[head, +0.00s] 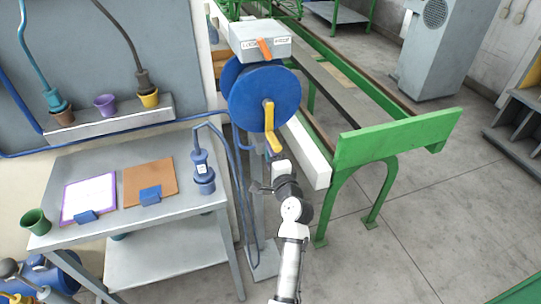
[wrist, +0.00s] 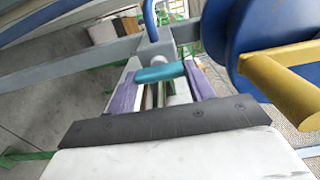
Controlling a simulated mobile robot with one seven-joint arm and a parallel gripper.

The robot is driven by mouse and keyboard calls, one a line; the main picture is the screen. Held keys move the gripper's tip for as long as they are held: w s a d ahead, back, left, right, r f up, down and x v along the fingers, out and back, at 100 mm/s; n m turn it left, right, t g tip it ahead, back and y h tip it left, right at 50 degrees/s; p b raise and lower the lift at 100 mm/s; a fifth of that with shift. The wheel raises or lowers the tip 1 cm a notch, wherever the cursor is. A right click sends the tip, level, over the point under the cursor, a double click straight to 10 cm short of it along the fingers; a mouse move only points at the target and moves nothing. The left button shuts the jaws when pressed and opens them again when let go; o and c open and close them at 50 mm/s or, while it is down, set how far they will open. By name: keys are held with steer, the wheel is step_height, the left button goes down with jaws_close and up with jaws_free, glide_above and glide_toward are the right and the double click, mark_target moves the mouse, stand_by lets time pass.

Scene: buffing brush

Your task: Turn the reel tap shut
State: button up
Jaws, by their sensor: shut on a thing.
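The reel is a big blue drum (head: 262,98) with a yellow crank handle (head: 269,115) in the head view. In the wrist view the drum (wrist: 232,30) and crank (wrist: 285,80) fill the upper right. The reel tap has a teal handle (wrist: 160,74), lying crosswise beside a grey post in the wrist view. My gripper (wrist: 161,88) is shut on this handle, a purple-padded finger at each end of it. In the head view my gripper (head: 266,187) is below the drum, and I cannot make out the tap there.
A grey box (head: 260,42) with an orange lever (head: 264,49) sits above the drum. A grey table (head: 105,180) with clipboards and a blue hose stands left. A green-framed bench (head: 395,140) stands right. The floor at lower right is mostly clear.

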steer(key=o, duration=1)
steer(key=b+v, duration=0.4)
steer(key=v, duration=0.9)
steer(key=shift+s+d, duration=0.15)
steer(key=shift+s, duration=0.2)
